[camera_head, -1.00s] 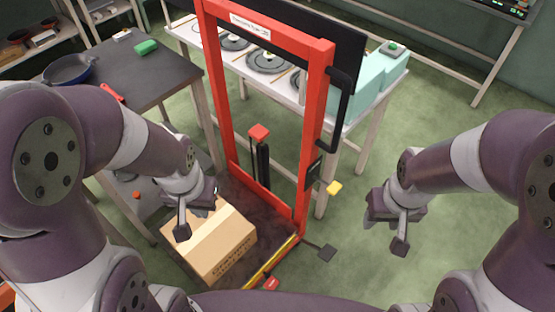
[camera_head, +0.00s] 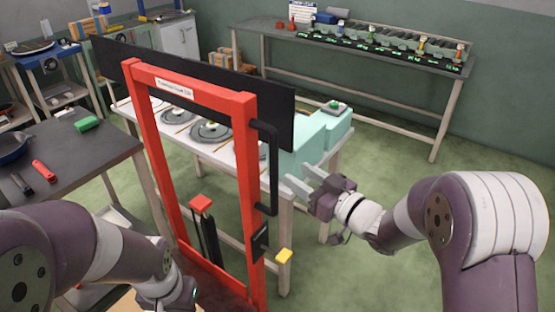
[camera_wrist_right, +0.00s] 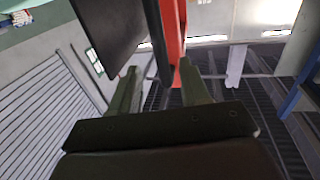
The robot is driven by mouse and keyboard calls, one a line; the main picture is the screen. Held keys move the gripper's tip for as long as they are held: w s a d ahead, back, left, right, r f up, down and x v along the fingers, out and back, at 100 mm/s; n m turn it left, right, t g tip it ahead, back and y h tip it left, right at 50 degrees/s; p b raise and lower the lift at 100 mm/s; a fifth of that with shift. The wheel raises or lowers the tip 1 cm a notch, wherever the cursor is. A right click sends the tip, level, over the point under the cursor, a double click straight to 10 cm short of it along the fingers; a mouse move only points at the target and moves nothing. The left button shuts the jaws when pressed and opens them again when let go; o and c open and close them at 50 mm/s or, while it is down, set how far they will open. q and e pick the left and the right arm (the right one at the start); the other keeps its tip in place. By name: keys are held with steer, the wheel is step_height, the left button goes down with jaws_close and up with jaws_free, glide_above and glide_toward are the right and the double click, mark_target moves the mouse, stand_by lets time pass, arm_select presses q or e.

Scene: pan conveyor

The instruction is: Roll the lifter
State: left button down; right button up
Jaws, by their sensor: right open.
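The lifter (camera_head: 247,185) has a red upright frame with a dark panel across its top. A black bar handle (camera_head: 270,165) runs down its right post. My right gripper (camera_head: 301,179) is open just right of the handle, its fingers pointing towards it. In the right wrist view the handle (camera_wrist_right: 157,42) lies ahead of and between the open fingers (camera_wrist_right: 160,90), beside the red post; I see no grip on it. My left gripper (camera_head: 168,290) is low at the bottom left; its fingertips are hidden or cut off.
A white table (camera_head: 286,190) with plates and teal boxes (camera_head: 315,138) stands close behind the lifter. A dark table (camera_head: 95,150) with a red-handled tool and green block is at left. A long bench (camera_head: 345,65) stands at the back. Green floor is open at right.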

mark_target(277, 162)
steer(key=x, duration=0.9)
steer(key=shift+w+a, duration=0.1)
jaws_close()
